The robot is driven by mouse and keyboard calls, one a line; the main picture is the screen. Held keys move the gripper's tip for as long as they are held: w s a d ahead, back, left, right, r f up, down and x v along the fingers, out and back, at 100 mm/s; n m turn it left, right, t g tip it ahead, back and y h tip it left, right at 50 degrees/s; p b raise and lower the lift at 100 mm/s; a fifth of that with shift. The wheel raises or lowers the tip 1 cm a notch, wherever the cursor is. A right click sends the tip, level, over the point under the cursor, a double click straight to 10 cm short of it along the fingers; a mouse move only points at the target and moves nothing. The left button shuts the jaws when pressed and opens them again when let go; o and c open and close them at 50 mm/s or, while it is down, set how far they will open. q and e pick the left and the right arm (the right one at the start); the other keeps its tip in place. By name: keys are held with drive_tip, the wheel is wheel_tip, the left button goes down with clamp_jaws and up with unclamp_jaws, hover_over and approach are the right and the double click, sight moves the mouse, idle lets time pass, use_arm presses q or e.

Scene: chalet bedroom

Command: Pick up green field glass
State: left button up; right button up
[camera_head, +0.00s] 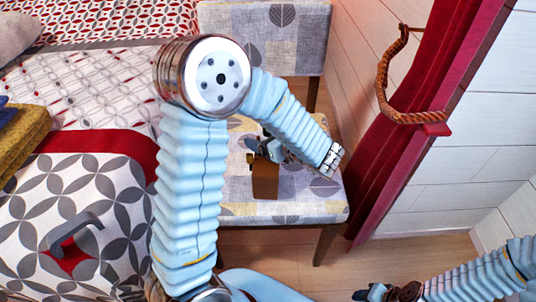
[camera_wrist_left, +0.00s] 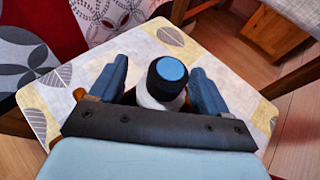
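No clearly green field glass can be made out in either view. In the left wrist view, an upright cylinder (camera_wrist_left: 167,80) with a blue top, black rim and whitish body stands between my left gripper's fingers (camera_wrist_left: 158,88). The fingers are apart, one on each side, with small gaps visible. In the head view, my left gripper (camera_head: 268,150) is low over the patterned chair seat (camera_head: 305,208), partly hidden by my arm. A brown block-like thing (camera_head: 265,182) shows just below it. My right gripper (camera_head: 385,293) is at the bottom edge, far from the chair and partly cut off.
The chair's backrest (camera_head: 270,35) rises behind the seat. A bed with patterned covers (camera_head: 105,190) is on the left, with a mustard folded cloth (camera_head: 25,143) and a grey hooked item (camera_head: 75,235). A red curtain (camera_head: 395,150) with a rope tieback (camera_head: 385,100) hangs right.

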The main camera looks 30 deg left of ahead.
use_arm(q)
drive_tip(key=c, duration=1.1)
drive_tip(key=shift+r, duration=0.1)
